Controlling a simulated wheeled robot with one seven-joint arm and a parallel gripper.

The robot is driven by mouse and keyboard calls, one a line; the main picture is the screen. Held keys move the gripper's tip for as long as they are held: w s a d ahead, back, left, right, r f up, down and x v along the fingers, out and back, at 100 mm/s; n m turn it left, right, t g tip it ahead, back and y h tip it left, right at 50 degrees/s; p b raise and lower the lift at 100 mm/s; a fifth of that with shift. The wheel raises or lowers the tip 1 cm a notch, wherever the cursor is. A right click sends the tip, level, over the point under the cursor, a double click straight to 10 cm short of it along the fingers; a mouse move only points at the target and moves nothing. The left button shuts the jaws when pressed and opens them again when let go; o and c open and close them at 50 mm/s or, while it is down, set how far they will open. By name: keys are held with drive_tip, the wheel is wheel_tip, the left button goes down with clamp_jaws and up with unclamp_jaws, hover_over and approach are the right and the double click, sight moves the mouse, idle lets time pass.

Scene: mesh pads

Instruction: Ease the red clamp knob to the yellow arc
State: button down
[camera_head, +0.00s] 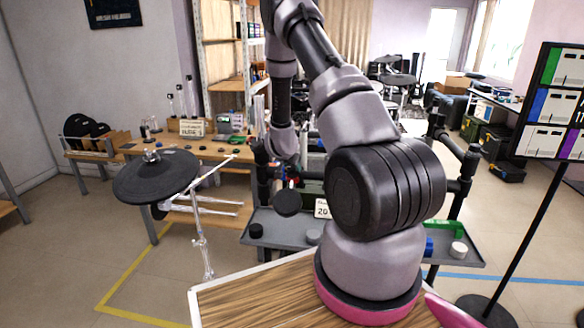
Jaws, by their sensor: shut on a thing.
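My arm rises from the wooden top and bends down again at the centre of the head view. Its lower wrist section comes down over the grey tray behind. I cannot make out my gripper's fingers or what is between them; that end is hidden or lost among dark parts. I cannot make out the red clamp knob or the yellow arc anywhere in the head view. A dark round pad (287,203) shows just below the wrist, above the tray; I cannot tell what holds it.
A black drum pad (156,176) stands on a metal stand at left. The grey tray (272,256) holds small round parts, with a dark frame around it. A workbench (207,149) is behind. Floor is clear at front left.

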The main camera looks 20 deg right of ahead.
drive_tip(key=m, duration=0.6)
drive_tip(key=shift+s+f+g, duration=0.1)
drive_tip(key=shift+g, duration=0.3)
drive_tip(key=shift+m, duration=0.4)
drive_tip(key=shift+c, duration=1.5)
unclamp_jaws()
drive_tip(key=v, duration=1.1)
drive_tip(key=shift+a+f, duration=0.1)
drive_tip(key=shift+f, duration=0.05)
